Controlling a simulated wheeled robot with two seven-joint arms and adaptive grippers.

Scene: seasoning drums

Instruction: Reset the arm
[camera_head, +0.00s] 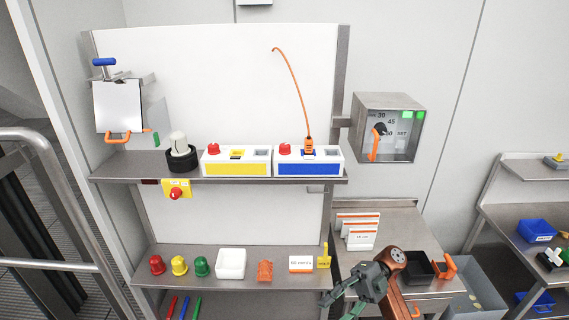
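My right gripper (336,308) is low in the head view, in front of the right end of the lower shelf. Its dark fingers point down and left, spread apart, with nothing seen between them. The wrist and orange link of my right arm are behind it, in front of the side table. The lower fingertip is close to the picture's bottom edge. My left gripper and arm are not in view.
The lower shelf (205,283) holds red, yellow and green domes and a white box (231,263). The upper shelf holds a yellow unit (236,168) and a blue unit (308,169). A dial box (400,130) hangs right. A black tray (418,268) stands beside my arm.

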